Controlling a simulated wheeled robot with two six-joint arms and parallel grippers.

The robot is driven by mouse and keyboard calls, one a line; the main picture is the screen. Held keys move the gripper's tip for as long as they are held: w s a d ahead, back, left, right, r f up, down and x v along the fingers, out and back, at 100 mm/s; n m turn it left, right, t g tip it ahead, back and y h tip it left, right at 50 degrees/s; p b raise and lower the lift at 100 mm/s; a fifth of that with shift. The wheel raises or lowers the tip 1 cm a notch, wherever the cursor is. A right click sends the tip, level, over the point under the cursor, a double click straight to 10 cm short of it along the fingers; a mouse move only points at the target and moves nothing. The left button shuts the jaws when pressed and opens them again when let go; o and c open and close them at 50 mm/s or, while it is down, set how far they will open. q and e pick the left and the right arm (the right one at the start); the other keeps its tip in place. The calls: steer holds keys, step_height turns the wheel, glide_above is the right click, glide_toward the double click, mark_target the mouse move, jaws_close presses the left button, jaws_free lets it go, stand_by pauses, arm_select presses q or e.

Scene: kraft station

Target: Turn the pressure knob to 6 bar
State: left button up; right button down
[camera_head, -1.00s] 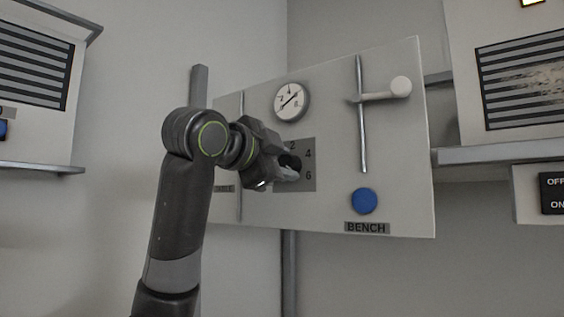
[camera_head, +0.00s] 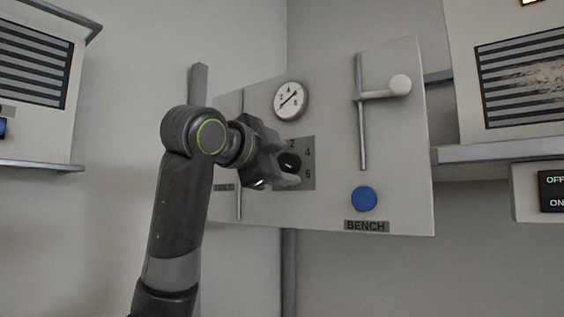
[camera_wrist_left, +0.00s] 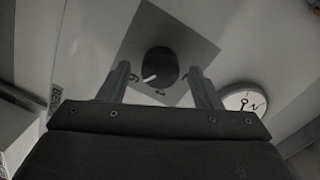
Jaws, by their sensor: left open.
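The black pressure knob (camera_head: 291,161) sits on a grey square plate (camera_head: 308,182) marked 2, 4 and 6. In the left wrist view the knob (camera_wrist_left: 160,64) has a white pointer directed down-left, between the 4 and the 6 marks. A round white gauge (camera_head: 290,100) is above the plate, its needle slanting from lower left to upper right. My left gripper (camera_head: 282,168) is at the knob, partly covering it in the head view. In the wrist view its fingers (camera_wrist_left: 163,85) are apart on either side of the knob, with visible gaps. My right gripper is not seen.
The tilted pale panel (camera_head: 400,140) also carries a white lever (camera_head: 385,92) on a vertical rod, a blue button (camera_head: 364,199) and a BENCH label (camera_head: 366,226). A ledge (camera_head: 500,154) and an OFF/ON switch (camera_head: 552,191) are at the right.

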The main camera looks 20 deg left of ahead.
arm_select(q)
steer(key=shift+s+a, duration=0.15)
steer(key=shift+s, duration=0.25)
steer(key=b+v, duration=0.7)
steer(key=v, duration=0.9)
steer(key=shift+s, duration=0.25)
steer(key=shift+w, duration=0.15)
